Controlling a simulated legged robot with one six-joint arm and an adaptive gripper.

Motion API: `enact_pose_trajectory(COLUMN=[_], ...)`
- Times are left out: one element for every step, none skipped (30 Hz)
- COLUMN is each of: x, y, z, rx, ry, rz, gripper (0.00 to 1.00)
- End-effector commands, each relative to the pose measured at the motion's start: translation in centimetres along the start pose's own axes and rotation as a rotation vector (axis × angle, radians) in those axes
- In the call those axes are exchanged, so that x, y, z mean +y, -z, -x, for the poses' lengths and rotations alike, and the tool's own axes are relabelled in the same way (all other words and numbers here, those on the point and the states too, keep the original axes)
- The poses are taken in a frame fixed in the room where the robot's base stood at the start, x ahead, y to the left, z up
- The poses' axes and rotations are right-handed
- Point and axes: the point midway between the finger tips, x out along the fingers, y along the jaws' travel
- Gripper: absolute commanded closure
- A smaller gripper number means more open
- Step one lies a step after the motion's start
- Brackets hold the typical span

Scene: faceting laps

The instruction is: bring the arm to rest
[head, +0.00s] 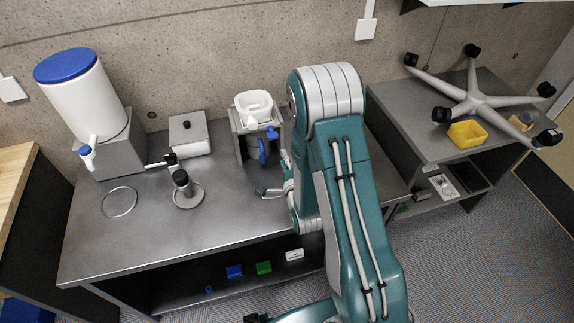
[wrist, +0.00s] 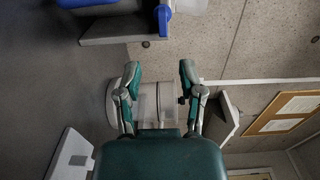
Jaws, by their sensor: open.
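My gripper (head: 273,178) is in the head view above the grey bench, just right of a small stand with a white hopper (head: 254,108) and a blue wheel (head: 262,151). My arm is bent, with its teal and grey links reaching over the bench's right part. In the wrist view my gripper (wrist: 160,70) has its two fingers spread apart with nothing held between them. A pale rounded object shows behind the fingers there; I cannot tell which one it is.
The grey bench (head: 130,245) holds a white tank (head: 85,100) with a blue lid, a pale box (head: 190,136), a dark-handled post (head: 183,183) and a thin ring (head: 119,202). A side table with a yellow bin (head: 467,134) and upturned chair base (head: 478,98) stands right.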

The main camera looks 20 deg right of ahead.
Motion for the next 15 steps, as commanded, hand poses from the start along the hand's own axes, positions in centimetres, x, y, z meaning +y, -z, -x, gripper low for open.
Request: enact_pose_trajectory(x=[0.1, 0.1, 0.1, 0.1, 0.1, 0.1, 0.1, 0.1, 0.1, 0.1, 0.1, 0.1, 0.1, 0.1, 0.1], y=[0.0, 0.0, 0.0, 0.0, 0.0, 0.0, 0.0, 0.0, 0.0, 0.0, 0.0, 0.0, 0.0, 0.0, 0.0], z=[0.9, 1.2, 1.7, 2.0, 2.2, 2.4, 2.5, 2.6, 2.7, 2.7, 2.7, 2.7, 2.7, 2.7, 2.7], rx=[0.000, 0.000, 0.000, 0.001, 0.001, 0.001, 0.001, 0.001, 0.001, 0.001, 0.001, 0.001, 0.000, 0.001, 0.001], ry=[-0.002, -0.002, -0.002, -0.002, -0.002, -0.001, -0.001, -0.001, 0.000, 0.000, 0.000, 0.000, 0.000, 0.000, 0.000], rz=[0.000, 0.000, 0.000, 0.000, 0.000, 0.000, 0.000, 0.000, 0.000, 0.000, 0.000, 0.000, 0.000, 0.000, 0.000], gripper=[0.50, 0.50, 0.50, 0.50, 0.50, 0.50, 0.50, 0.50, 0.50, 0.50, 0.50, 0.50, 0.50, 0.50, 0.50])
